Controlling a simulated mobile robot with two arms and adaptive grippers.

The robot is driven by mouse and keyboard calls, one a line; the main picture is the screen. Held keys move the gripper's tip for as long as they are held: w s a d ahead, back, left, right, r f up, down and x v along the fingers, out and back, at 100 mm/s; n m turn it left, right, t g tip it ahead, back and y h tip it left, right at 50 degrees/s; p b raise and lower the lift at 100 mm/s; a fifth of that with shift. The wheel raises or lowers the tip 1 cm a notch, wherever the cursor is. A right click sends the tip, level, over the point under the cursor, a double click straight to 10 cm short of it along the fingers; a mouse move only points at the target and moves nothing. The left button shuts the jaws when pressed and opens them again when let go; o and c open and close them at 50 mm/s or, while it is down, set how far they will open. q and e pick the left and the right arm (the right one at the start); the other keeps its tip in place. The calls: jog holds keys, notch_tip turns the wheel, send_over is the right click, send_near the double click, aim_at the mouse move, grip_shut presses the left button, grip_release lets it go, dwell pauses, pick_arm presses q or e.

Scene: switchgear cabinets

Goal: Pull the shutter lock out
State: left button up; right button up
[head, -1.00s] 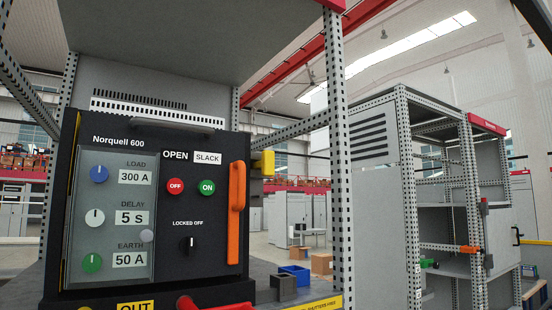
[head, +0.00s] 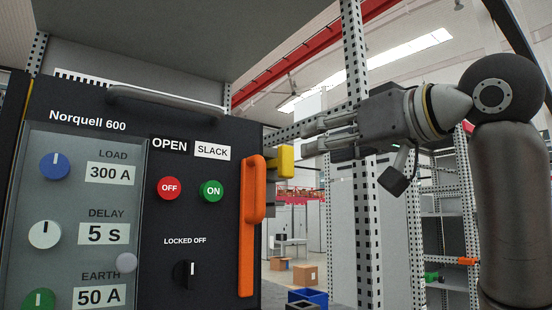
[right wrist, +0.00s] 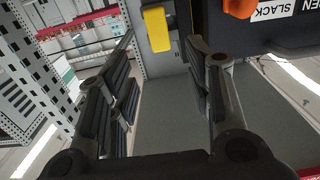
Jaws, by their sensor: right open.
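The yellow block (head: 286,161), which looks like the shutter lock, sticks out from the right side of the black breaker panel (head: 215,265), beside the orange handle. My right gripper (head: 304,140) is open and empty, just to the right of the yellow block and slightly above it in the head view. In the right wrist view the yellow block (right wrist: 157,30) shows ahead, between the two spread fingers, near their tips. I see no clear contact. My left gripper is not in view.
The panel carries an orange handle (head: 247,235), a red OFF button (head: 169,188), a green ON button (head: 211,191) and a black LOCKED OFF switch (head: 186,274). A perforated post (head: 361,80) stands close by my right gripper. A blue bin (head: 308,297) sits below.

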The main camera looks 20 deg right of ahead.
aim_at(289, 154)
jog(key=p+x, duration=0.2)
jog(key=x, duration=0.2)
jog(key=shift+w+a+r, duration=0.15)
jog(key=shift+w+r, duration=0.05)
jog(key=shift+w, duration=0.1)
jog(key=p+x, duration=0.1)
jog(key=x, duration=0.2)
jog(key=shift+w+f, duration=0.15)
jog(key=shift+w, duration=0.1)
jog(key=shift+w+a+p, duration=0.25)
jog(key=shift+w+p, duration=0.05)
jog(key=shift+w, duration=0.3)
jog(key=shift+w+f, duration=0.1)
jog(key=shift+c, duration=1.2)
jog(key=c, duration=0.7)
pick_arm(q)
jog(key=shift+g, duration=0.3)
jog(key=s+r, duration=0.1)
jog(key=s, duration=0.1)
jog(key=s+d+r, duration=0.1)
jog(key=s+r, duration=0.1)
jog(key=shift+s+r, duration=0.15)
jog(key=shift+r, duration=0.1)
pick_arm(e)
grip_shut()
